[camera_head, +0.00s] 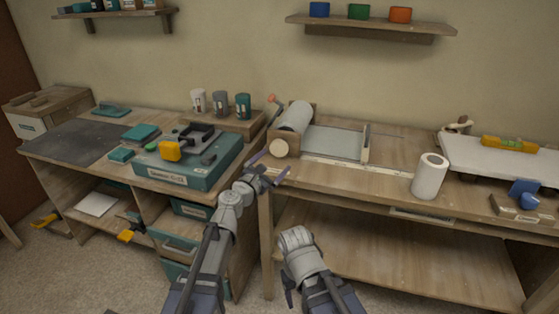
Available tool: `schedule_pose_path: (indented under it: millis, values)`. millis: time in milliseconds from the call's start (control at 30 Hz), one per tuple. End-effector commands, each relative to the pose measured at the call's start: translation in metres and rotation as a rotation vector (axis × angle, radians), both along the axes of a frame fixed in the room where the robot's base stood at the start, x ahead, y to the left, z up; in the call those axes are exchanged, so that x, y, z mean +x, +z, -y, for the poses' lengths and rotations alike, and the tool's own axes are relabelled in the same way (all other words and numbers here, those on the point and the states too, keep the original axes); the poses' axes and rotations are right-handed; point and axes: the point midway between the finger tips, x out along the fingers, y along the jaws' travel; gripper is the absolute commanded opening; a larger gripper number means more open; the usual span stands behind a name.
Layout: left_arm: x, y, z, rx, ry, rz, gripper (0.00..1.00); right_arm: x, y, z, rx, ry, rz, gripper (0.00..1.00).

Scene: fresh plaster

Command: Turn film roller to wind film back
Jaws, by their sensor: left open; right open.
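The film roller (296,117) is a pale grey cylinder in a wooden holder near the left end of the right-hand bench. A round, light wooden knob (279,148) shows on its near end. A grey sheet of film (335,143) lies flat to the right of the roller. My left gripper (270,170) is open and empty at the bench's front left corner, just below and in front of the knob. Contact with the knob cannot be made out. My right gripper (290,284) is open, low in front of the bench, partly hidden by its own wrist.
A white paper roll (429,176) stands upright on the right-hand bench (390,185). A pale board with a yellow level (510,144) lies farther right. A teal case (190,168) with tools sits on the left bench. Wall shelves hang above. The lower shelf (400,250) is bare.

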Motion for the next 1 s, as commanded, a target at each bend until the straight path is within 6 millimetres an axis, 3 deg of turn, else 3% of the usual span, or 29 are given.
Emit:
schedule_pose_path:
  millis: [133,367,567,1000]
  values:
    - [0.011,0.0,-0.012,-0.138,0.064,-0.033,1.0,0.0,-0.006,0.0,0.0,0.0,0.0,0.68]
    - [0.014,0.002,-0.014,-0.169,0.076,-0.041,1.0,0.0,-0.006,0.0,0.0,0.0,0.0,0.68]
    - [0.028,0.002,-0.008,-0.166,0.074,-0.04,1.0,0.0,-0.006,0.0,0.0,0.0,0.0,0.68]
    - [0.083,0.002,0.017,-0.164,0.074,-0.04,1.0,0.0,-0.006,0.0,0.0,0.0,0.0,0.68]
